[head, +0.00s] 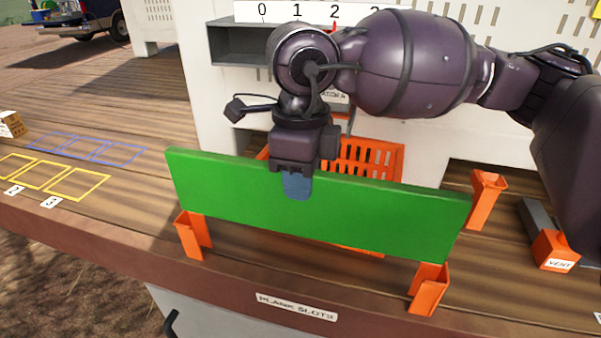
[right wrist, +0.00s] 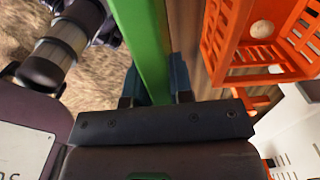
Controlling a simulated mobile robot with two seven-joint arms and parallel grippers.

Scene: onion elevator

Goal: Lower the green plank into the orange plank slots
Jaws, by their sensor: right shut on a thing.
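The green plank (head: 330,212) is long and flat and stands on edge across the front of the bench. My right gripper (head: 297,185) is shut on the middle of its top edge. In the right wrist view the plank (right wrist: 142,45) runs up between the two fingers (right wrist: 152,85). The front orange plank slots show at the plank's left end (head: 193,236) and right end (head: 429,290). The plank's lower corners are over or at these slots; I cannot tell whether it sits inside them. My left gripper is not in view.
An orange crate (head: 395,158) stands behind the plank; it also shows in the right wrist view (right wrist: 225,50). Another orange slot (head: 486,197) and an orange block labelled VENT (head: 556,250) are at the right. Yellow and blue outlined squares mark the clear bench at the left.

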